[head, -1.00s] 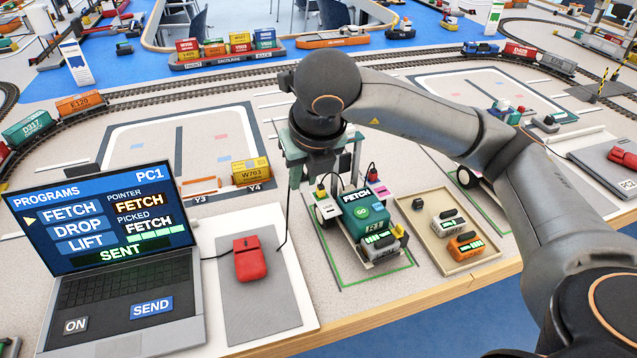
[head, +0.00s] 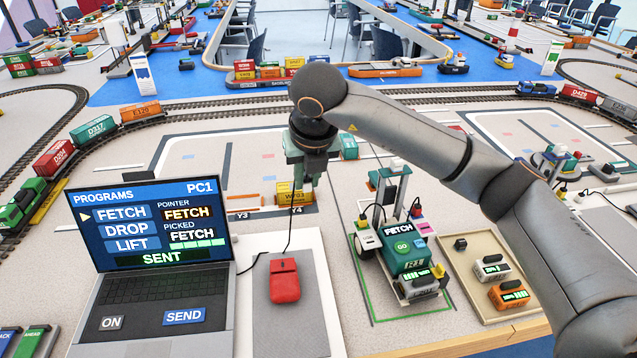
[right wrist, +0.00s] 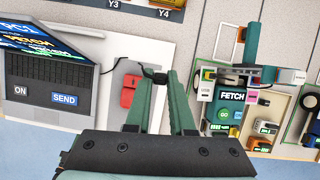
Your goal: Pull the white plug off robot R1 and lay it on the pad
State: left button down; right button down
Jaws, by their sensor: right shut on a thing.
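My right gripper (head: 302,184) is raised above the table, between the laptop and robot R1. Its green fingers also show in the right wrist view (right wrist: 160,78), shut on a small dark plug (right wrist: 159,75) with a black cable. I see no white on this plug; the fingers partly hide it. Robot R1 (head: 405,258) is a green unit marked FETCH, standing to the right of the gripper and apart from it. The grey pad (head: 288,326) lies below the gripper, beside the laptop, with a red mouse-like thing (head: 285,282) on it. My left gripper is out of view.
The laptop (head: 150,255) reads SENT and stands left of the pad. A tan tray (head: 462,262) with a white and an orange block sits right of R1. A yellow wagon (head: 294,193) stands behind the pad. The front part of the pad is clear.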

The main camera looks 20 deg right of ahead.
jog(key=w+a+p, duration=0.1)
jog(key=w+a, duration=0.1)
jog(key=w, duration=0.4)
jog(key=shift+a, duration=0.2)
jog(key=shift+w, duration=0.1)
